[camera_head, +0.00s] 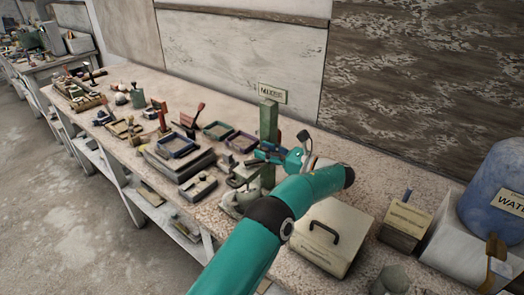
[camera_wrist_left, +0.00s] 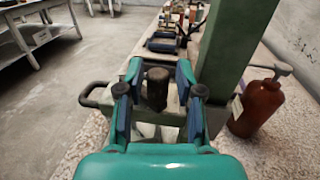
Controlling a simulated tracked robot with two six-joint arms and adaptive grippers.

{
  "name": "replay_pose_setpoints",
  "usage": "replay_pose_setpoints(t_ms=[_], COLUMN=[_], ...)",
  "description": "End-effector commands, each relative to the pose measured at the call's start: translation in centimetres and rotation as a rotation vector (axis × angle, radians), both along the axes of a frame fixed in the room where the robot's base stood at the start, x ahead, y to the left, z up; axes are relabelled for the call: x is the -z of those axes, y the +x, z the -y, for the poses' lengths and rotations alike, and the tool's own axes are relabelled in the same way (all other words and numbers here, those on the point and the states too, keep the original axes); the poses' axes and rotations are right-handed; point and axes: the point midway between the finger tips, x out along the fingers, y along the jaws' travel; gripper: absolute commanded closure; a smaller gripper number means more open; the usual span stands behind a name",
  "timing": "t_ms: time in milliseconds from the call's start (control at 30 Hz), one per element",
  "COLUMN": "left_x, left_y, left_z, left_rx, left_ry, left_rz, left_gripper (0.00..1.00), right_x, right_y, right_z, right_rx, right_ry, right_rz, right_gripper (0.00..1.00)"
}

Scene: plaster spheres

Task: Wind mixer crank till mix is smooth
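The mixer's green upright post (camera_head: 268,135) stands on the bench in front of a small sign, and a pale metal bowl-like part (camera_head: 238,203) sits low beside it. In the left wrist view the post (camera_wrist_left: 232,45) rises just right of my fingers. My left gripper (camera_head: 265,155) is at the post, with its arm crossing in front of the mixer. In the wrist view my left gripper (camera_wrist_left: 158,75) is open, with its fingers on either side of a dark upright knob (camera_wrist_left: 157,88), apparently the crank grip. Narrow gaps show beside the knob. The mix is not visible. My right gripper is not in view.
A pale box with a black handle (camera_head: 325,238), a smaller box (camera_head: 405,222) and a blue water barrel (camera_head: 500,190) stand to the right. Trays and tools crowd the bench at left (camera_head: 180,150). A brown pump bottle (camera_wrist_left: 258,105) stands right of the post.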

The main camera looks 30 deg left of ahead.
Motion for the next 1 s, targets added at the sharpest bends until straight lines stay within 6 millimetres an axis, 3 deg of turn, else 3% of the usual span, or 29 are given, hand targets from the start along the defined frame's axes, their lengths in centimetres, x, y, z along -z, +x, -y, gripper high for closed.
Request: replay_pose_setpoints(t_ms=[433,800,1000], left_x=[0.1,0.2,0.2], left_y=[-0.1,0.5,0.6], left_z=[0.4,5.8,7.2], left_rx=[-0.005,-0.003,-0.005], left_ry=[-0.001,-0.001,-0.001], left_rz=[-0.002,0.000,-0.001], left_gripper=[0.53,0.53,0.53], right_x=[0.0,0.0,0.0], right_y=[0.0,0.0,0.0], right_z=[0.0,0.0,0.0], right_rx=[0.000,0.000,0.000], right_ry=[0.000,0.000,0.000], right_rz=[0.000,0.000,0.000], right_gripper=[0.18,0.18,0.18])
